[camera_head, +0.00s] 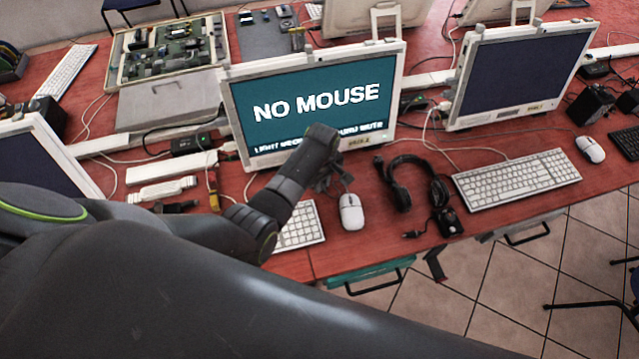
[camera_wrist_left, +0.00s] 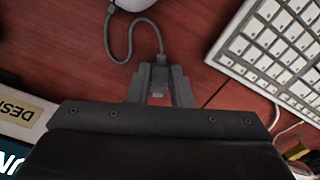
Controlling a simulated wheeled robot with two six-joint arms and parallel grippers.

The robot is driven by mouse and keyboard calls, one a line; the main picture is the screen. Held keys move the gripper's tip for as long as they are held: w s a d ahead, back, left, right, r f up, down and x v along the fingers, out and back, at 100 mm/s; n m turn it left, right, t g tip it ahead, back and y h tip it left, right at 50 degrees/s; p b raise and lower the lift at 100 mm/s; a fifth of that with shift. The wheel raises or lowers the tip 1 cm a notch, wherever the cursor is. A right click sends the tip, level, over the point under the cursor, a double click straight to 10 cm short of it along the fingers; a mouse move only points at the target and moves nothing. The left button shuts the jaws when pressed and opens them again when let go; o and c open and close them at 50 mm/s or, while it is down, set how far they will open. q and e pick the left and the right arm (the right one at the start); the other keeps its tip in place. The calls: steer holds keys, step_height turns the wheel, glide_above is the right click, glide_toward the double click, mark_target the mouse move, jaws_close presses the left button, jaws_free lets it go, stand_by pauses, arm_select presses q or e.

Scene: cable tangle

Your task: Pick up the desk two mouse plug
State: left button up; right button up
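The white desk two mouse (camera_head: 351,211) lies right of a partly hidden keyboard; its edge shows at the top of the left wrist view (camera_wrist_left: 135,3). Its grey cable (camera_wrist_left: 110,35) loops to the dark mouse plug (camera_wrist_left: 158,80), which has a small light tip. My left gripper (camera_head: 327,180) is low over the desk in front of the monitor reading "NO MOUSE" (camera_head: 315,100). In the left wrist view its two fingers (camera_wrist_left: 160,74) stand close together on either side of the plug, which seems to fill the gap between them. My right gripper is not in view.
The keyboard (camera_head: 303,226) is beside my left gripper and shows in the left wrist view (camera_wrist_left: 275,50). A headset (camera_head: 410,185) lies right of the mouse. White power strips (camera_head: 170,170) and loose cables are on the left. Bare red desk lies around the mouse.

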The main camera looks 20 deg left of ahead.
mark_target(322, 186)
arm_select(q)
jaws_close()
step_height(322, 186, up, 10)
stand_by(0.6)
